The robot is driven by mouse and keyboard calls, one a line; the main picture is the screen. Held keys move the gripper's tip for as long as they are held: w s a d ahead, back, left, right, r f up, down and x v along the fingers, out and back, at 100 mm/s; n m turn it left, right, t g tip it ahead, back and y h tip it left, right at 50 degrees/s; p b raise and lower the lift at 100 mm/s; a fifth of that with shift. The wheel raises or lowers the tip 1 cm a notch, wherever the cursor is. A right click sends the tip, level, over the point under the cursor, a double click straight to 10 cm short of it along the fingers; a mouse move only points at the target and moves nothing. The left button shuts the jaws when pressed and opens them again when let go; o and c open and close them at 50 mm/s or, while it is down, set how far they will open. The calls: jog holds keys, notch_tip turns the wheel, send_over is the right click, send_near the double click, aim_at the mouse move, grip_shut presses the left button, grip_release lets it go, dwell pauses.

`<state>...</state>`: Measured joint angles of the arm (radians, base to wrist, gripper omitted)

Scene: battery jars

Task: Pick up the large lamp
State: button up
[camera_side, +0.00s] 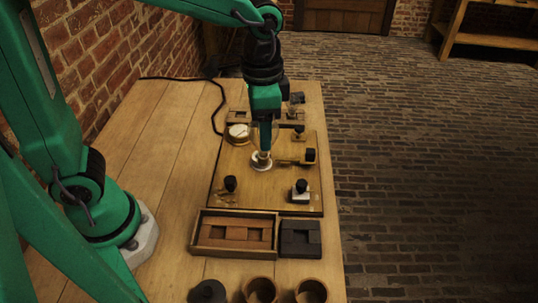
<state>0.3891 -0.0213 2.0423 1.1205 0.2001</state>
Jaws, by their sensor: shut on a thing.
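My gripper (263,147) points straight down over the middle of the wooden board. Its jaws are shut on what seems to be the large lamp, whose pale round base (261,161) shows just below the fingers. The fingers hide most of the lamp's upper part. I cannot tell whether the base touches the board or is slightly above it.
The wooden board (228,179) carries a round white-faced dial (238,132) and several black-knobbed fittings, including one on a white block (301,190). A wooden tray (194,236), a dark block (300,239) and round pots (261,290) stand in front. Bare table lies left.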

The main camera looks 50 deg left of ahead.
jog(key=shift+s+d+r, duration=0.2)
jog(key=shift+s+d, duration=0.05)
jog(key=shift+d, duration=0.05)
dwell(0.5)
jog(key=shift+s+d, duration=0.45)
jog(key=shift+d, duration=0.05)
jog(key=s+d+f+m, duration=0.1)
jog(key=s+d+m, duration=0.3)
jog(key=s, duration=0.5)
jog(key=s+d+f+m, duration=0.1)
jog(key=s+d+m, duration=0.3)
jog(key=s, duration=0.5)
jog(key=shift+d+m, duration=0.3)
jog(key=shift+m, duration=0.2)
jog(key=shift+w, duration=0.1)
